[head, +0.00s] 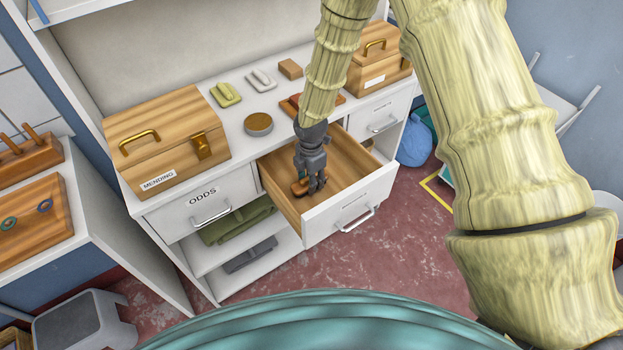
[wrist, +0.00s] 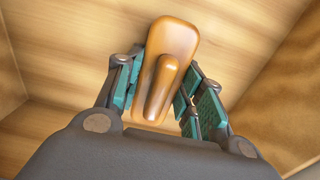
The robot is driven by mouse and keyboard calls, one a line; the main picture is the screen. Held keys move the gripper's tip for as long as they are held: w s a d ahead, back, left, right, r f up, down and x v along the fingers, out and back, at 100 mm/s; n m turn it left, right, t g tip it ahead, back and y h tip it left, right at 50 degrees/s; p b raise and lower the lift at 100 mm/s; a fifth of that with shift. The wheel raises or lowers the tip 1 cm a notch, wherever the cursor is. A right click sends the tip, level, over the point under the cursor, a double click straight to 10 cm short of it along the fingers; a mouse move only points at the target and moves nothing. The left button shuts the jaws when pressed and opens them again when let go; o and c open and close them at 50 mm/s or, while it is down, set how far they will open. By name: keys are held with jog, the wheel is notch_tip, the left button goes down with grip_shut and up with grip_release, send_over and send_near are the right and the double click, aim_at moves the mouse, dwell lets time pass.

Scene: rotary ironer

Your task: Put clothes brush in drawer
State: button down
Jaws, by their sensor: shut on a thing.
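The clothes brush (wrist: 171,52) has a smooth orange-brown wooden back with a raised grip. In the wrist view it sits between the teal-padded fingers of my gripper (wrist: 160,88), which is shut on it. In the head view my gripper (head: 311,187) reaches down inside the open drawer (head: 352,212), and the brush (head: 299,187) shows partly beside the fingers. The drawer's wooden floor lies under the brush; I cannot tell whether the brush touches it. The brush's bristles are hidden.
A drawer labelled ODDS (head: 207,204) is shut to the left. On the counter stand a MENDING box (head: 165,140), a round tin (head: 258,124), small brushes (head: 226,94) and another wooden box (head: 377,68). Folded green cloth (head: 238,219) lies on the shelf below. The drawer's right part is clear.

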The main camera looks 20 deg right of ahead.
jog(key=shift+f, duration=0.3)
jog(key=shift+f, duration=0.1)
jog(key=c, duration=0.9)
grip_release()
jog(key=shift+r+b, duration=1.15)
jog(key=shift+r, duration=5)
